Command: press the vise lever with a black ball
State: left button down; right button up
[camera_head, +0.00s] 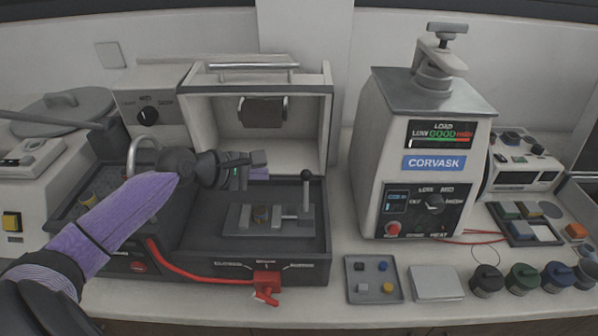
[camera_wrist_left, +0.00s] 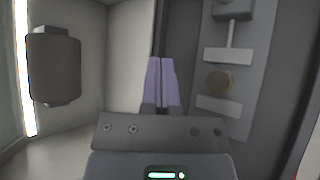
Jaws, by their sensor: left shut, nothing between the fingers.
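The vise (camera_head: 240,219) is a grey block set on the dark bed of an open-fronted machine, with a small round brass-coloured piece (camera_head: 261,214) between its jaws. Its lever (camera_head: 306,194) stands upright at the right end, topped by a black ball (camera_head: 306,175). My left gripper (camera_head: 258,173) is shut and empty, above and behind the vise, left of the ball and apart from it. In the left wrist view its purple fingers (camera_wrist_left: 160,82) are together, with the vise (camera_wrist_left: 228,55) and brass piece (camera_wrist_left: 219,81) to their right. The black ball cannot be made out there. My right gripper is not in view.
The machine's white hood (camera_head: 325,115) stands open around a dark cylinder (camera_head: 263,110) behind my gripper. A red valve (camera_head: 266,281) is on the front. The Corvask press (camera_head: 437,163) stands to the right. A small tray (camera_head: 375,279) and several round jars (camera_head: 522,279) sit in front.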

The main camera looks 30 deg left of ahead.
aim_at(306, 191)
pick_arm(q)
jog(key=b+x, duration=0.4)
jog(key=x, duration=0.6)
jog(key=shift+w+f, duration=0.25)
jog(key=shift+f, duration=0.15)
jog(key=r, duration=0.1)
jog(key=s+d+r+p, duration=0.1)
jog(key=r, duration=0.1)
jog(key=shift+s+d+p, duration=0.25)
jog(key=shift+s+p, duration=0.05)
jog(key=shift+s, duration=0.05)
jog(key=shift+s+d+r, duration=0.2)
jog(key=shift+s+d, duration=0.05)
jog(key=shift+s, duration=0.05)
